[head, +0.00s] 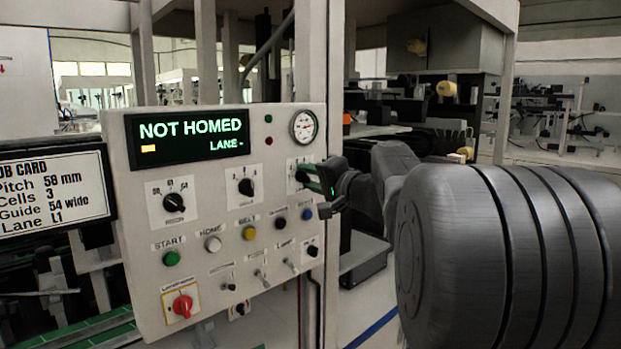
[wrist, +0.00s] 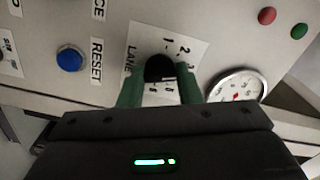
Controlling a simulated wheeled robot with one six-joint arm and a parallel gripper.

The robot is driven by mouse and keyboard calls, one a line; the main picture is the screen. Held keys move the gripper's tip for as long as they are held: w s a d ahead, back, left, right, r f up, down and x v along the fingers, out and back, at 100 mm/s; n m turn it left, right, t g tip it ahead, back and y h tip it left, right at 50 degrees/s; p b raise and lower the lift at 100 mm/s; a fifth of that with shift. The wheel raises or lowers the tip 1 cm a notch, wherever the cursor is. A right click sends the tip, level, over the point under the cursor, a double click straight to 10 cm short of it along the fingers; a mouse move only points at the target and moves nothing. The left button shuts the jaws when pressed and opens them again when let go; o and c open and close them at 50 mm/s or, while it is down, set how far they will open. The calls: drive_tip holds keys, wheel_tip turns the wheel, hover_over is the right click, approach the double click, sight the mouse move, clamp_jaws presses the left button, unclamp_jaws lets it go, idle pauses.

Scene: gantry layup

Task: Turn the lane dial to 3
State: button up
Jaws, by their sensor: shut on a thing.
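The lane dial (wrist: 159,67) is a round black knob on a white plate marked LANE, with small numbers around it, in the wrist view. My gripper (wrist: 161,84) has its two green fingers on either side of the knob and is shut on it. Which number the dial points at cannot be told. In the head view my gripper (head: 310,176) reaches the right side of the panel and covers most of the lane plate (head: 293,163). The display (head: 190,134) reads NOT HOMED and LANE with a dash.
The grey control panel (head: 215,225) carries two other dials (head: 173,202) (head: 246,187), buttons, switches and a red rotary switch (head: 182,305). A pressure gauge (head: 303,126) sits above the lane plate. The blue RESET button (wrist: 70,59) is close by. A job card (head: 52,190) stands left.

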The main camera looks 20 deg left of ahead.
drive_tip(key=shift+m, duration=0.3)
drive_tip(key=o, duration=1)
drive_tip(key=shift+d, duration=0.15)
drive_tip(key=b+v, duration=0.1)
drive_tip(key=v, duration=1.2)
drive_tip(key=shift+s+d+b, duration=0.1)
drive_tip(key=shift+d+b, duration=0.2)
drive_tip(key=shift+b, duration=0.1)
drive_tip(key=shift+a, duration=0.15)
drive_tip(key=p+x, duration=0.1)
drive_tip(key=x, duration=1.2)
drive_tip(key=shift+a+p, duration=0.3)
drive_tip(key=shift+p, duration=0.1)
drive_tip(key=shift+d, duration=0.15)
